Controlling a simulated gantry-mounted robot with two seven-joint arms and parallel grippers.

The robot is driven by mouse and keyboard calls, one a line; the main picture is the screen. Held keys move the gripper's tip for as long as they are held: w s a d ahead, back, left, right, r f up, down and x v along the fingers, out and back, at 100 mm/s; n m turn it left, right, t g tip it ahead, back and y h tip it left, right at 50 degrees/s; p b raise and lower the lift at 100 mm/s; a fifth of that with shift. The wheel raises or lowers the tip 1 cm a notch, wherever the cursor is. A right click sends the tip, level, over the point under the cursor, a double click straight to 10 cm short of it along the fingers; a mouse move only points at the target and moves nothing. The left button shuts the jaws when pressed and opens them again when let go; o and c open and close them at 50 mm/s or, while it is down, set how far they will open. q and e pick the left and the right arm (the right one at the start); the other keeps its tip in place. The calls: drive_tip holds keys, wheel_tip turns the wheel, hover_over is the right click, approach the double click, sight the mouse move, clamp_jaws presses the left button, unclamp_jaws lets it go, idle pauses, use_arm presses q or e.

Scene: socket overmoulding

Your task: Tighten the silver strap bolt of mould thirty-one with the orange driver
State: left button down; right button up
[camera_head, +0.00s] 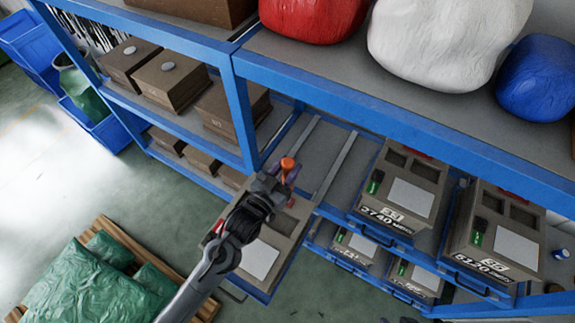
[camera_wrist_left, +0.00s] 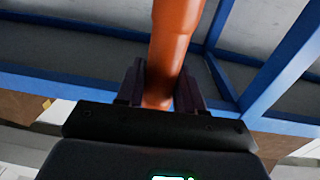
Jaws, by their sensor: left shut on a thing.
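My left gripper (camera_head: 283,176) is shut on the orange driver (camera_head: 288,163). The driver stands roughly upright between the fingers, over a mould (camera_head: 262,256) on a pulled-out shelf drawer. In the left wrist view the orange driver (camera_wrist_left: 173,45) rises between the two dark fingers of my left gripper (camera_wrist_left: 160,88). A small red part shows just below the gripper, on the mould. The silver strap bolt and the driver's tip cannot be made out. My right gripper is not in view.
Brown boxes (camera_head: 172,82) fill the left shelves. The blue rack beam (camera_head: 400,125) runs close above my gripper. A pallet with green sacks (camera_head: 95,285) is at lower left.

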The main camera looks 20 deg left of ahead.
use_arm(q)
drive_tip(key=shift+f+b, duration=0.9)
drive_tip(key=shift+f, duration=1.05)
drive_tip(key=shift+p, duration=0.35)
drive_tip(key=shift+p, duration=0.35)
idle(0.7)
idle(0.5)
drive_tip(key=shift+f, duration=0.4)
idle(0.3)
